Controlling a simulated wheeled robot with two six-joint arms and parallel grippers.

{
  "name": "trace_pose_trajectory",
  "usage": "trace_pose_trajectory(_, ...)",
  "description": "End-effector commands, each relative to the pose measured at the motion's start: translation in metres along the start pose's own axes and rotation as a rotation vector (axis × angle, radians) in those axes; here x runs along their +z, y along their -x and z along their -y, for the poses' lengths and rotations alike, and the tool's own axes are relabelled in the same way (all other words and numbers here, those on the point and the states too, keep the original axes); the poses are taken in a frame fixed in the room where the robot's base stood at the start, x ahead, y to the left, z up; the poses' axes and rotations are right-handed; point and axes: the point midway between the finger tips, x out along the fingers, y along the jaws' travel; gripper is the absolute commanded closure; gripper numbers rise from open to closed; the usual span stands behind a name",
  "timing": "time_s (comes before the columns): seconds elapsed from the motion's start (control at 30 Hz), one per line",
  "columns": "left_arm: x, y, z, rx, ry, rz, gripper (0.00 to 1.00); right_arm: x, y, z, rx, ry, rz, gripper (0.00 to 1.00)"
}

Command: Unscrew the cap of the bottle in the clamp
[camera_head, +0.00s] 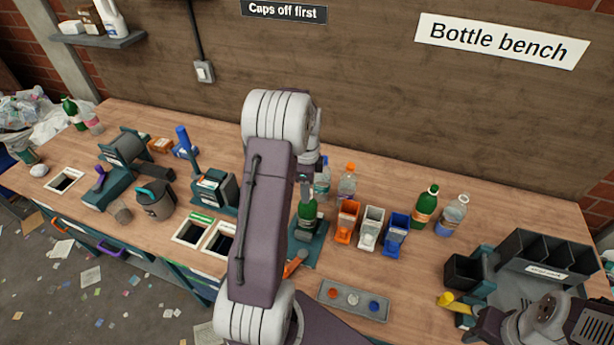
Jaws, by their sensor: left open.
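A green bottle (307,211) stands upright in the teal clamp (312,252) near the middle of the bench. My left gripper (307,190) points down right above the bottle, at its neck. It is open, but its fingers are small and partly hidden by my own arm. The cap of the bottle cannot be made out behind the gripper. I cannot tell whether the fingers touch it. Parts of my right arm show at the lower right, with its gripper out of view.
Orange (346,222), white (370,229) and blue (396,235) bins stand right of the clamp. A grey tray (338,304) with caps lies in front. Other bottles stand behind and right, including a green one (425,205). A dark divided rack (545,258) stands at the right.

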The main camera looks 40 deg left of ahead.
Motion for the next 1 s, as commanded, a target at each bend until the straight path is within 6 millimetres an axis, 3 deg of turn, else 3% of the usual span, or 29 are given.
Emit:
trace_pose_trajectory(0.27,-0.0001,-0.0033,0.0001,-0.001,0.000,0.000,0.46,0.0000,0.0004,0.0000,0.000,0.000,0.000,0.64)
trace_pose_trajectory(0.47,-0.0001,-0.0031,0.0000,-0.001,0.000,0.000,0.99,0.0000,0.0003,0.0000,0.000,0.000,0.000,0.64)
trace_pose_trajectory(0.67,0.0000,-0.0030,-0.0002,0.000,0.000,0.000,1.00,0.0000,0.0004,0.0000,0.000,0.000,0.000,0.64)
trace_pose_trajectory(0.7,0.0000,-0.0030,-0.0002,0.000,0.000,0.000,0.85,0.0000,0.0004,0.0000,0.000,0.000,0.000,0.64)
trace_pose_trajectory(0.77,0.0000,-0.0030,-0.0002,0.000,0.000,0.000,1.00,0.0000,0.0004,0.0000,0.000,0.000,0.000,0.64)
trace_pose_trajectory(0.9,0.0000,-0.0023,-0.0003,0.000,0.016,0.000,1.00,-0.0002,0.0016,0.0000,0.000,0.000,0.000,0.64)
trace_pose_trajectory(1.0,-0.0001,0.0001,-0.0004,0.001,0.144,0.000,1.00,-0.0009,0.0085,0.0001,0.000,0.000,0.000,0.64)
